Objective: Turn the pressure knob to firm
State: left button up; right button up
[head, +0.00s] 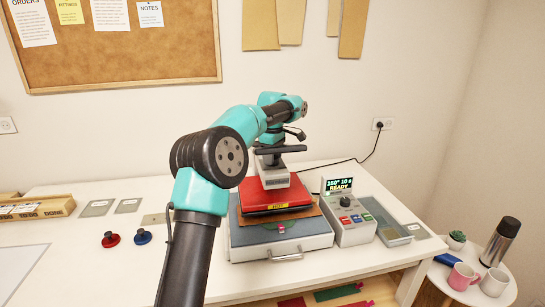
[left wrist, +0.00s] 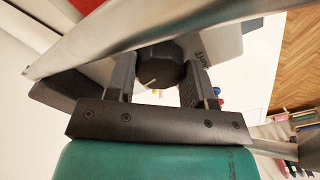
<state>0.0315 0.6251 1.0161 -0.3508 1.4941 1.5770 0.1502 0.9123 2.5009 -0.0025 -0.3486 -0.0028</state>
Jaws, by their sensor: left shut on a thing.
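The pressure knob (left wrist: 162,68) is dark and round with a pale pointer line, seen close up in the left wrist view. My left gripper (left wrist: 160,62) has one finger on each side of it and is shut on it. Partly cut-off lettering (left wrist: 199,52) shows on the grey surface beside the knob. In the head view my left arm reaches to the top of the heat press, which has a red upper plate (head: 256,196) and a grey base (head: 256,238). The knob cannot be made out there, behind my arm. My right gripper is not in view.
A control box (head: 352,230) with a lit display (head: 340,186) reading READY stands right of the press. A grey tray (head: 393,236) lies beyond it. Red (head: 110,239) and blue (head: 142,236) knobbed pieces lie on the left. A side table holds a flask (head: 501,243) and mugs.

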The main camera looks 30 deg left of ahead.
pick_arm(q)
jog(key=o, duration=0.9)
